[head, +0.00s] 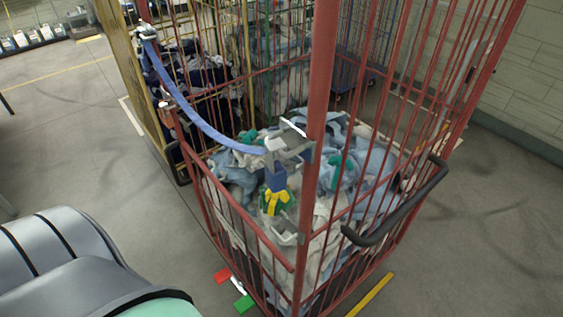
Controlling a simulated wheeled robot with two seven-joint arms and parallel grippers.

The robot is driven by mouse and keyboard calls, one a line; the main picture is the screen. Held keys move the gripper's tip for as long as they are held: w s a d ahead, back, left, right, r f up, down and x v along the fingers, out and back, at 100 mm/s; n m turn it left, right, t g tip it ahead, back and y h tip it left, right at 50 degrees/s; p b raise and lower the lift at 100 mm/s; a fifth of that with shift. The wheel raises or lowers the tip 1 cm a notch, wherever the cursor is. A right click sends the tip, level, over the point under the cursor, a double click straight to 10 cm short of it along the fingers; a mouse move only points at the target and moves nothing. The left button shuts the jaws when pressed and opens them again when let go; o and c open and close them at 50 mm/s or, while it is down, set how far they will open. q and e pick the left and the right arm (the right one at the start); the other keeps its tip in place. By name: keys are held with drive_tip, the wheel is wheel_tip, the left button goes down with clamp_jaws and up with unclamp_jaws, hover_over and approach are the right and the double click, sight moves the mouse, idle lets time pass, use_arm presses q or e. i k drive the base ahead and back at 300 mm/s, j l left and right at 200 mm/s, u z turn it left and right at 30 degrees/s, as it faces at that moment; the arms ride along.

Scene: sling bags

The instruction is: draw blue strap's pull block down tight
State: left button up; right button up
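The blue strap (200,122) runs from a fitting (147,33) high on the yellow cage's post, sags, and rises slightly into a silver bracket (288,140) at the red cage's corner post (318,85). A blue block (276,178), which looks like the pull block, hangs just under that bracket. Yellow and green pieces (277,202) show directly below it; whether they join it is unclear. A second grey bracket (288,233) sits lower on the post. Neither of my grippers is in view; only a grey arm part of mine shows at the lower left.
The red cage (245,217) holds blue and white cloth bags with green bits. A black handle (400,208) juts from its right side. The yellow cage (128,70) stands behind left. Red and green pieces (243,302) lie on the floor. Floor at left is largely clear.

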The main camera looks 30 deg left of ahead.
sight(145, 66)
drive_tip(key=u, duration=1.8)
